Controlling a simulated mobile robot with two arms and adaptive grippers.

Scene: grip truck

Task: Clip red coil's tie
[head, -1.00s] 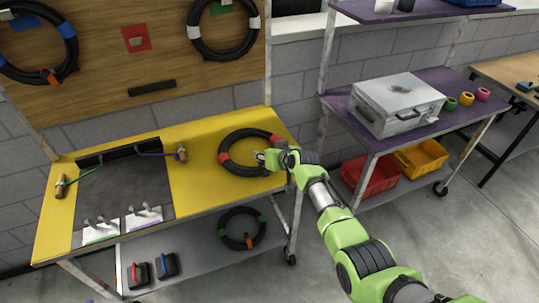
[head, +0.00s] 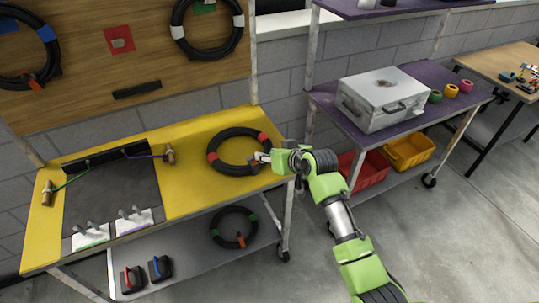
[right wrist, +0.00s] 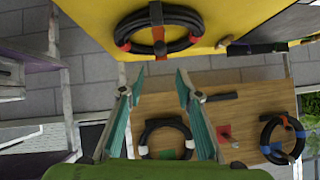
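The red coil (head: 230,170) is a black hose ring with red bands, lying flat on the yellow tabletop (head: 196,132). In the right wrist view the coil (right wrist: 180,46) shows at the top, with a dark reddish strap that looks like its tie (right wrist: 158,32) crossing the near side. Whether the tie is clipped cannot be told. My right gripper (head: 260,159) is at the coil's right edge in the head view. Its two fingers are spread with nothing between them in the right wrist view (right wrist: 154,84). Contact with the coil cannot be told. My left gripper is out of view.
Coils hang on the wooden board (head: 136,70) behind. A green-banded coil (head: 234,209) lies on the lower shelf, with two dark tools having red and blue handles (head: 132,280). A purple shelf with a metal case (head: 383,101) stands right.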

